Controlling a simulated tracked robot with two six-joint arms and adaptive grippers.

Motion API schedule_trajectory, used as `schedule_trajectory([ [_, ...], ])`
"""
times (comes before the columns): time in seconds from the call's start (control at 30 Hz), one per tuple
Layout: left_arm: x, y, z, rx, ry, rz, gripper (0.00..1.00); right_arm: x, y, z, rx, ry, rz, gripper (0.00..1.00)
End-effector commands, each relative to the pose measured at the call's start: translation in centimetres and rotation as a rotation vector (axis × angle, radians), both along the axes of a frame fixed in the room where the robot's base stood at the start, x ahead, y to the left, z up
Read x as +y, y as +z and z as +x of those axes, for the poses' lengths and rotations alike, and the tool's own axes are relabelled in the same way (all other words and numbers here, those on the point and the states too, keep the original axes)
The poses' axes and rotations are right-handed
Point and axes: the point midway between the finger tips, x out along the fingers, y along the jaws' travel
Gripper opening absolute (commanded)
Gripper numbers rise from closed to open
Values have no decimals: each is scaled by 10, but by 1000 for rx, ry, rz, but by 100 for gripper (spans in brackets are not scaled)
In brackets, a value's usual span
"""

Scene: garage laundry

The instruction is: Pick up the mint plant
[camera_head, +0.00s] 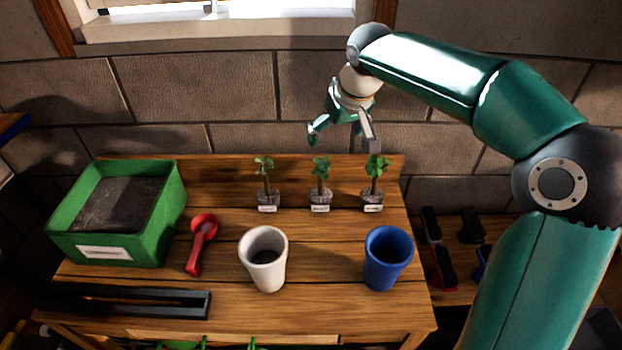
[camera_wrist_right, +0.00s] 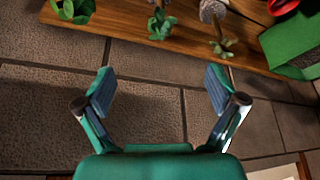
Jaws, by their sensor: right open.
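Three small seedlings in grey labelled plugs stand in a row at the back of the wooden bench: a left one (camera_head: 265,185), a middle one (camera_head: 320,183) and a right one (camera_head: 374,183). The labels are too small to read, so I cannot tell which is mint. My right gripper (camera_head: 342,138) is open and empty, above and behind the middle and right seedlings, near the wall. In the right wrist view the open fingers (camera_wrist_right: 160,88) have only wall between them. The seedlings' leaves (camera_wrist_right: 160,25) show beyond them at the top. My left gripper is not in view.
A green soil bin (camera_head: 173,205) stands at the left of the bench (camera_head: 330,270), beside a red scoop (camera_head: 202,240). A white pot (camera_head: 264,272) and a blue pot (camera_head: 385,270) stand in front of the seedlings. A black tray (camera_head: 130,300) lies front left. The block wall is behind.

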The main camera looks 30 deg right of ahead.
Motion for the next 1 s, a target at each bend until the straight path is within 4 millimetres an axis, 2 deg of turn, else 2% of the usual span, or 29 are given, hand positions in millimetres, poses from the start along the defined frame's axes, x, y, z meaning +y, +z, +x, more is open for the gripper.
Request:
schedule_trajectory([
  [0.17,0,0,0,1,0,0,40,-4,-24,9,8,-5,0,94],
  [0.5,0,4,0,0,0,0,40,-9,-87,37,7,-6,0,94],
  [0.6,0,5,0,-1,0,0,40,-9,-99,43,6,-6,0,94],
  [0.87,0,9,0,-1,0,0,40,-8,-113,49,5,-3,1,94],
  [1.0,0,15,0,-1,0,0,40,-7,-132,55,9,-4,1,94],
])
